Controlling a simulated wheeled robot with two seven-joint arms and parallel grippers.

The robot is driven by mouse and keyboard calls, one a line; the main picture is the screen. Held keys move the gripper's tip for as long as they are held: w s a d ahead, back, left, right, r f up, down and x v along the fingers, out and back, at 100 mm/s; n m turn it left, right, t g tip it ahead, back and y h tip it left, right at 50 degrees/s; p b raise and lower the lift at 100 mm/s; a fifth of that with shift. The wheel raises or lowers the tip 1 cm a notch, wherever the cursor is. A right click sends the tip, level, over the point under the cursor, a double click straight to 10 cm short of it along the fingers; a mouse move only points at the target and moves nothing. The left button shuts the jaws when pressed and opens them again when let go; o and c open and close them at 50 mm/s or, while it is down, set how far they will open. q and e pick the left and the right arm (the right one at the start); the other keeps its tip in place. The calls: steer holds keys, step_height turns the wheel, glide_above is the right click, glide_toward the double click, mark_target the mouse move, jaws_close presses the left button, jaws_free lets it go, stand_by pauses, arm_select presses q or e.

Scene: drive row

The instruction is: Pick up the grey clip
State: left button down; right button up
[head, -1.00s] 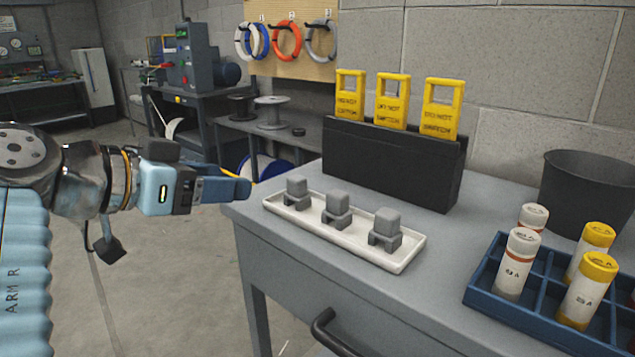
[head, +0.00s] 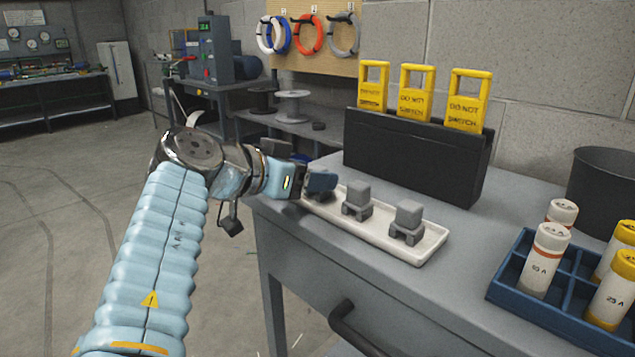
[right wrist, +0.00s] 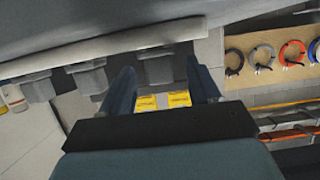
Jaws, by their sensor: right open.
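Grey clips stand in a row on a white tray (head: 375,238) on the grey bench. The middle clip (head: 356,201) and the right clip (head: 407,222) show clearly in the head view. The left clip is mostly hidden there behind my right gripper (head: 321,181), which is at the tray's left end. In the right wrist view, which looks upside down, that end clip (right wrist: 158,69) appears between the two spread fingers of my right gripper (right wrist: 160,80). The gripper is open and holds nothing; I cannot tell if it touches the clip. My left gripper is out of view.
A black holder (head: 415,155) with yellow tags (head: 416,95) stands behind the tray. A blue divided box (head: 512,289) with labelled cylinders and a dark bin (head: 605,190) are at the right. A drawer handle (head: 355,330) sticks out from the bench front.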

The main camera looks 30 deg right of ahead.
steer(key=shift+c, duration=0.4)
steer(key=c, duration=1.1)
steer(key=shift+o, duration=0.2)
steer(key=shift+r, duration=0.1)
